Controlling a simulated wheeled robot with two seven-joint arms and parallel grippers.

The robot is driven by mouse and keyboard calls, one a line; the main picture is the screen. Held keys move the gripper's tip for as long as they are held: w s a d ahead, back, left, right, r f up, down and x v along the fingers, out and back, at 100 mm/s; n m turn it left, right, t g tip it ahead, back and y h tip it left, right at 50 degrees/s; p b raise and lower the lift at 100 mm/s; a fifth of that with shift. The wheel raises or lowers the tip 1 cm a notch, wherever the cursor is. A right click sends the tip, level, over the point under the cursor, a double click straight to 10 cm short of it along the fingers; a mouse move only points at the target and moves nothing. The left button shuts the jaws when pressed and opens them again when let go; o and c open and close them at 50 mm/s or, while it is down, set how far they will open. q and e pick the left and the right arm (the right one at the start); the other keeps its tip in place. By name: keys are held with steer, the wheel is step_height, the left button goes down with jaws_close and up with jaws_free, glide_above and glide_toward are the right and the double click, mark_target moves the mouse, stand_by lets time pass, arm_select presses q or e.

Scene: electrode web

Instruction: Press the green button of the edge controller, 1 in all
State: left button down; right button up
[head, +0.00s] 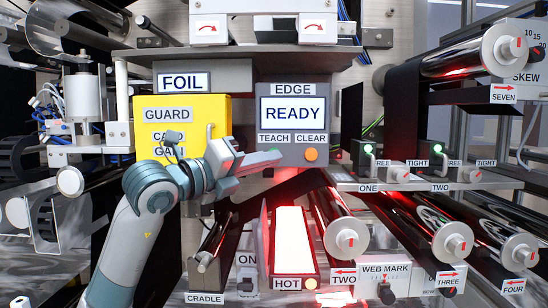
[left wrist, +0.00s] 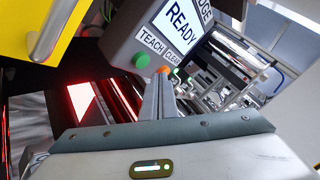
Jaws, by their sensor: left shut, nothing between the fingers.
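The edge controller (head: 320,112) is a grey box with a screen reading READY, over TEACH and CLEAR labels. In the left wrist view its green button (left wrist: 141,61) sits under TEACH, and the orange button (left wrist: 164,70) under CLEAR. In the head view the orange button (head: 310,154) is clear, while the green one is mostly hidden by my left gripper (head: 278,157). My left gripper's fingers, also in the left wrist view (left wrist: 160,78), are shut and empty, tips close to the buttons. I cannot tell whether they touch. My right gripper is not in view.
A yellow guard panel (head: 218,112) with a handle stands left of the controller. A shelf (head: 425,181) with toggle switches juts out at right. Glowing HOT plate (head: 291,240), rollers (head: 345,237) and the CRADLE (head: 213,243) lie below.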

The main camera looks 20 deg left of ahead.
arm_select(q)
steer(key=shift+s+d+b, duration=0.15)
steer(key=shift+s+d, duration=0.1)
steer(key=shift+s, duration=0.6)
steer(key=shift+s+d+b, duration=0.15)
steer(key=shift+s+d, duration=0.1)
steer(key=shift+s, duration=0.55)
